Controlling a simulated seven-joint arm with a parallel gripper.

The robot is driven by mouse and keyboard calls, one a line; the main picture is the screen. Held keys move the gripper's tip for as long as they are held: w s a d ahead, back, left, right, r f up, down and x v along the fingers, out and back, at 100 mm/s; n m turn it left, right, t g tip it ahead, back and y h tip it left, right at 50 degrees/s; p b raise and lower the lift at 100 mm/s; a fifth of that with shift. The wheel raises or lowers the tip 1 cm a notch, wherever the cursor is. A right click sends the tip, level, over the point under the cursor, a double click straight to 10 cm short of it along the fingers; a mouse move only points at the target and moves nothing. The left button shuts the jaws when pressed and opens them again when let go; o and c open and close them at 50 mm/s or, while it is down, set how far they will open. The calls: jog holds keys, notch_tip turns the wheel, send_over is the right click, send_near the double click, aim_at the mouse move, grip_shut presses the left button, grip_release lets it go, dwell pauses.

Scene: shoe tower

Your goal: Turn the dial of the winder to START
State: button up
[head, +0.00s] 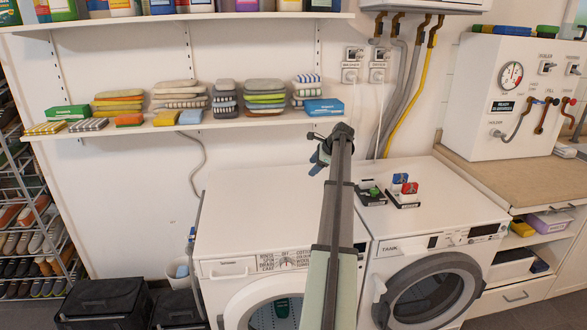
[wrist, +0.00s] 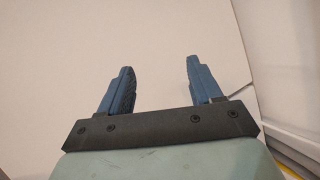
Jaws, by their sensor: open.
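No thing in view is clearly marked as a winder, and I see no START label. Small black units with a green part (head: 371,192) and with red and blue parts (head: 404,190) stand on the right white machine; their details are too small to read. The left white machine has a dial panel (head: 284,261) with small lettering, partly beside my arm. My gripper (head: 321,156) is above the back of the left machine, to the left of the small units. In the wrist view its blue fingers (wrist: 159,68) are apart with nothing between them.
The left machine's top (head: 260,210) is clear. A shelf (head: 190,124) with folded cloths and sponges runs along the wall. A white box with a gauge (head: 510,75) stands on a counter at right. Hoses (head: 410,90) hang behind the right machine.

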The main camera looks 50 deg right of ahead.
jog(key=w+a+f+n, duration=0.1)
jog(key=w+a, duration=0.3)
jog(key=w, duration=0.3)
jog(key=shift+w+a+f+n+t, duration=0.15)
jog(key=shift+w+f+n+t, duration=0.1)
jog(key=shift+n+t, duration=0.15)
notch_tip(320, 180, up, 8)
jog(key=n+g+h, duration=0.4)
jog(key=n+g, duration=0.1)
jog(key=g, duration=0.4)
send_over(374, 190)
jog(key=w+a, duration=0.2)
jog(key=a, duration=0.3)
jog(key=x, duration=1.3)
jog(key=shift+s+f, duration=0.35)
jog(key=shift+f, duration=0.05)
jog(key=shift+c, duration=0.3)
